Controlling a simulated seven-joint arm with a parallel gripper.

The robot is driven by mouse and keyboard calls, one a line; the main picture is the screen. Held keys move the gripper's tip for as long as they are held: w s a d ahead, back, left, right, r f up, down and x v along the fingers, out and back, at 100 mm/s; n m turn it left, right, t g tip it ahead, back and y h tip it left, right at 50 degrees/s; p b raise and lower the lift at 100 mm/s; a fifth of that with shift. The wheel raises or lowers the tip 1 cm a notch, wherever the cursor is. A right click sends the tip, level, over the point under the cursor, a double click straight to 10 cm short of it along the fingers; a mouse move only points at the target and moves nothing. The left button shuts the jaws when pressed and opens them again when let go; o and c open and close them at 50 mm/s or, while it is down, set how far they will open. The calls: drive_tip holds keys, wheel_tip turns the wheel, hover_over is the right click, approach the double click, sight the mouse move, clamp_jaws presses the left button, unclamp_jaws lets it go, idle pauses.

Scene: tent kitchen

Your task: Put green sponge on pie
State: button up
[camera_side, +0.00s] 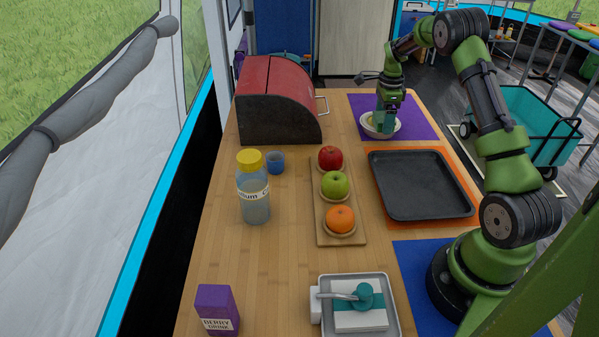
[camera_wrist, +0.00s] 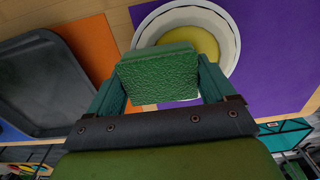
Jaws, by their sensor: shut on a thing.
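My gripper (camera_side: 386,128) is at the far end of the table, low over a white bowl (camera_side: 393,131) on a purple mat. In the wrist view my gripper (camera_wrist: 160,88) is shut on the green sponge (camera_wrist: 156,78), one finger on each side of it. The pie (camera_wrist: 203,40) is the yellow filling inside the white bowl, which also shows in the wrist view (camera_wrist: 232,38). The sponge overlaps the near part of the bowl and pie in that view. I cannot tell whether the sponge touches the pie. In the side view the fingers mostly hide the sponge.
A black tray (camera_side: 420,185) on an orange mat lies nearer than the bowl. A wooden board (camera_side: 324,225) with an apple, a green apple and an orange is left of it. A red-lidded bread box (camera_side: 275,100) stands left of the purple mat (camera_side: 420,125).

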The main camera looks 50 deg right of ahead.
drive_tip(key=o, duration=0.8)
drive_tip(key=shift+o, duration=0.2)
wheel_tip(320, 180, up, 12)
drive_tip(key=a+r+n+t, duration=0.2)
drive_tip(key=a+r+n, duration=0.5)
drive_tip(key=a, duration=0.5)
drive_tip(key=s+a+r+n+t+y, duration=0.15)
drive_tip(key=s+a+n, duration=0.25)
drive_tip(key=a, duration=0.4)
drive_tip(key=s+a+r+n+t, duration=0.25)
drive_tip(key=s+a+n, duration=0.25)
drive_tip(key=a, duration=0.3)
drive_tip(key=s+a+f+n+t, duration=0.1)
drive_tip(key=s+a+f+n, duration=0.1)
drive_tip(key=s+a+n, duration=0.5)
drive_tip(key=shift+s+a+f, duration=0.2)
drive_tip(key=shift+s+a, duration=0.2)
drive_tip(key=shift+s, duration=0.35)
drive_tip(key=shift+y, duration=0.25)
